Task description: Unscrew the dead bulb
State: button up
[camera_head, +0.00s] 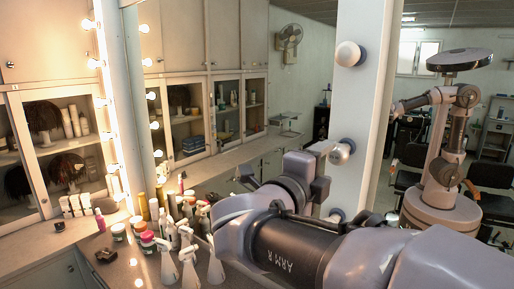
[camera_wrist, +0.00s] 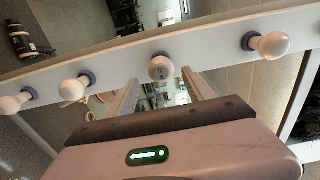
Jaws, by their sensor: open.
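A row of round bulbs in dark collars runs down the white mirror post. The bulb in front of my gripper (camera_head: 342,153) looks greyer than the white bulb above it (camera_head: 348,54). In the wrist view this greyish bulb (camera_wrist: 161,68) shows between the fingertips, with a dark mark on its face. My gripper (camera_wrist: 160,78) is open, its two fingers apart on either side of the bulb's line. I cannot tell whether either finger touches it. In the head view my gripper (camera_head: 325,166) is partly hidden by my own wrist.
Neighbouring bulbs (camera_wrist: 268,45) (camera_wrist: 75,88) sit along the same post (camera_head: 370,90). A mirror beside it reflects my own body. Spray bottles (camera_head: 190,268), jars (camera_head: 148,243) and tubes crowd the counter at lower left. Lit bulbs (camera_head: 97,64) line the left frame.

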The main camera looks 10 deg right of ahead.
aim_at(335, 156)
jog(key=shift+w+d+r, duration=0.15)
jog(key=shift+w+d, duration=0.1)
jog(key=shift+d, duration=0.25)
jog(key=p+x, duration=0.1)
jog(key=x, duration=0.2)
jog(key=shift+w+d, duration=0.15)
jog(key=shift+w, duration=0.15)
jog(key=shift+d, duration=0.1)
jog(key=shift+d, duration=0.1)
jog(key=shift+w+d, duration=0.1)
jog(key=shift+w, duration=0.1)
jog(key=c, duration=1.2)
